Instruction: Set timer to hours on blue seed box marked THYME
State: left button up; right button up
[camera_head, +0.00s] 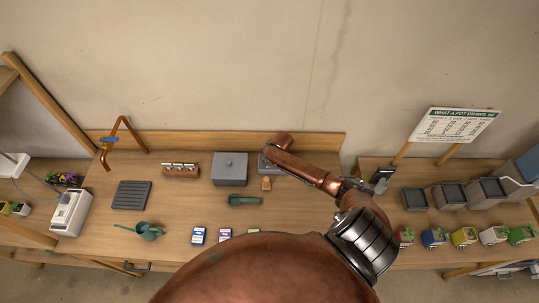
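A small blue box (198,236) stands near the bench's front edge, left of a purple box (225,235). It is the only blue one in that row; its lettering is too small to read. A third, green-topped box (253,231) is mostly hidden by my arm. No timer can be told for sure. A white device (71,212) stands at the bench's left end, with details too small to read. A brown arm of mine rises from the bottom and bends back left over the bench. Its fingers cannot be made out. No gripper shows by the boxes.
A grey lidded box (230,168), a dark green tool (243,201), a green watering can (149,231) and a dark ribbed tray (132,195) are on the bench. Several pots and grey bins (450,195) fill the right bench.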

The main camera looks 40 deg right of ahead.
jog(key=shift+m+p, duration=0.3)
jog(key=shift+m, duration=0.1)
jog(key=o, duration=1.1)
jog(key=shift+o, duration=0.2)
jog(key=v, duration=1.2)
jog(key=shift+a, duration=0.2)
